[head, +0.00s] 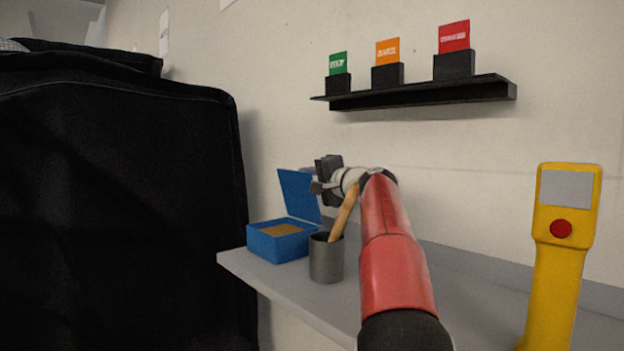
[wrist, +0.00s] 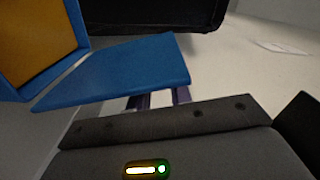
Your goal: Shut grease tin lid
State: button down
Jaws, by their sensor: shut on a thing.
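The grease tin (head: 262,241) is a blue box on the grey shelf, with brownish-yellow grease (head: 282,230) inside. Its blue lid (head: 298,193) stands up from the back edge, open and leaning slightly back. In the wrist view, the lid (wrist: 125,72) spans the upper left middle, beside the open tin (wrist: 66,22). My gripper (head: 313,179) is at the lid's upper right edge and shut on the lid. In the wrist view my fingers (wrist: 160,98) pass behind the lid's edge, so their tips are hidden.
A grey cup (head: 326,262) with a wooden-handled tool (head: 344,213) stands right beside the tin. A yellow device (head: 556,250) with a red button stands at right. A black covered cart (head: 110,200) fills the left. A black wall ledge (head: 420,95) holds coloured cards.

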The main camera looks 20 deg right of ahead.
jog(key=c, duration=1.3)
grip_release()
jog(key=shift+d, duration=0.1)
jog(key=shift+b+v, duration=1.3)
jog(key=shift+v, duration=2.55)
jog(key=shift+c, duration=0.3)
